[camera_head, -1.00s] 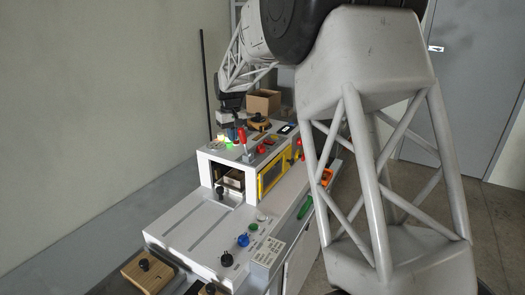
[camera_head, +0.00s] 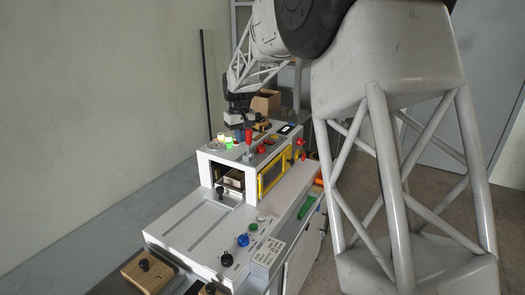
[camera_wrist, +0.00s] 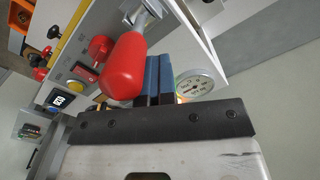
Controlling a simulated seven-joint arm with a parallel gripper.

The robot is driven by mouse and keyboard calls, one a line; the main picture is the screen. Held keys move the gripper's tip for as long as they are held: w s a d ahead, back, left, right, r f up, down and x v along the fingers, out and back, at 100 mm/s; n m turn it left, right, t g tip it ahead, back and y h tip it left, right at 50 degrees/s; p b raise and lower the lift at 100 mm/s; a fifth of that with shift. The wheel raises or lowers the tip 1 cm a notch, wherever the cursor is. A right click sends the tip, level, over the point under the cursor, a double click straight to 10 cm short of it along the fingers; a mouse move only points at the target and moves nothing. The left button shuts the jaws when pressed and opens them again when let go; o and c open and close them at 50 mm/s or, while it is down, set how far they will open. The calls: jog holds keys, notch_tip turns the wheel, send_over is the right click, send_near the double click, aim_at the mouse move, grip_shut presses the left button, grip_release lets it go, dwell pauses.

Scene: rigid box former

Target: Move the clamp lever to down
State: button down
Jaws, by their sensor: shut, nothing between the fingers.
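The clamp lever has a red grip (camera_head: 249,136) and stands roughly upright on top of the white machine in the head view. In the wrist view its red grip (camera_wrist: 122,68) is large and close, with a metal shank above it in the picture. My gripper (camera_head: 241,118) is over the machine top, right by the lever, partly hiding the area behind it. In the wrist view the blue fingers of my gripper (camera_wrist: 153,78) are together and empty, beside the red grip. I cannot tell whether they touch it.
A round gauge (camera_wrist: 194,85) is just beside the fingers. Red knobs (camera_head: 267,142) and lit buttons (camera_head: 228,142) share the machine top. A cardboard box (camera_head: 265,102) stands behind. The lower white deck (camera_head: 200,215) is mostly clear.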

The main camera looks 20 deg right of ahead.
jog(key=shift+s+d+f, duration=0.35)
jog(key=shift+s+d, duration=0.1)
jog(key=shift+s, duration=0.1)
jog(key=shift+s+d+r, duration=0.2)
jog(key=shift+s+d, duration=0.1)
jog(key=shift+d, duration=0.1)
jog(key=shift+w+a, duration=0.15)
jog(key=shift+w+a, duration=0.6)
jog(key=shift+r, duration=0.1)
notch_tip(320, 180, up, 8)
dwell(1.0)
jog(key=shift+s, duration=0.1)
